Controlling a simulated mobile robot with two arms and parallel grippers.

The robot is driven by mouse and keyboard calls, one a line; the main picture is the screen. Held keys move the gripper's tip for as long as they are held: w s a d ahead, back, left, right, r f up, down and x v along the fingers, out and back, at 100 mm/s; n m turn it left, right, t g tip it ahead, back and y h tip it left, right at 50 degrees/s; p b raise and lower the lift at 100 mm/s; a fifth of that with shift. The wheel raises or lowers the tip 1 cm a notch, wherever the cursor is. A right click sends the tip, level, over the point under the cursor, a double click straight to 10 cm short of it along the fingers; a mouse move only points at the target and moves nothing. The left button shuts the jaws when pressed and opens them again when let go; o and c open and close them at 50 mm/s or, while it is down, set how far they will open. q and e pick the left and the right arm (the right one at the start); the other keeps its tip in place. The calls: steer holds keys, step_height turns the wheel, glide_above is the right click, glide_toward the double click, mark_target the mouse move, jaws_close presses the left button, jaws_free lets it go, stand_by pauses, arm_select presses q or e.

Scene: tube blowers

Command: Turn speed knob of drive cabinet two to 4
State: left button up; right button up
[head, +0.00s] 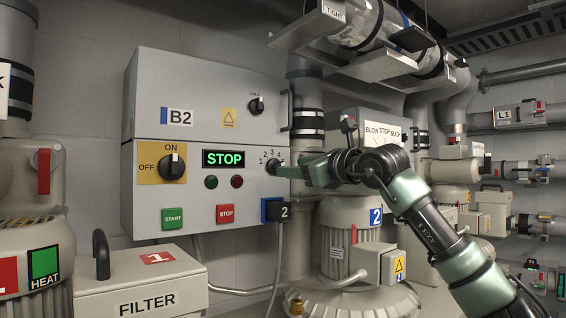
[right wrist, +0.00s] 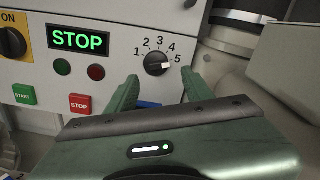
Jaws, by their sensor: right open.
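The drive cabinet (head: 215,150) is a grey box with a B2 label and a tag reading 2 at its lower right. Its speed knob (right wrist: 157,63) is black and round, with numbers 1 to 5 around it. In the right wrist view the knob's white mark is on its right side, near the 5. In the head view the knob (head: 272,168) is partly hidden by my gripper. My right gripper (head: 284,168) is open in front of the knob. In the wrist view its fingers (right wrist: 160,85) are spread below the knob, one to each side. My left gripper is not in view.
The cabinet also carries an ON/OFF switch (head: 172,167), a green STOP display (head: 224,158), a START button (head: 172,218) and a red STOP button (head: 225,213). A blower marked 2 (head: 350,235) stands right of it. A filter box (head: 140,285) is at front left.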

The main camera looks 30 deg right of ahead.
mark_target(275, 166)
steer(key=w+p, duration=0.1)
steer(key=w, duration=0.3)
steer(key=shift+a+p, duration=0.2)
steer(key=shift+p, duration=0.15)
steer(key=shift+w+f, duration=0.1)
steer(key=shift+w, duration=0.35)
steer(key=shift+s, duration=0.1)
steer(key=shift+s, duration=0.1)
jaws_close()
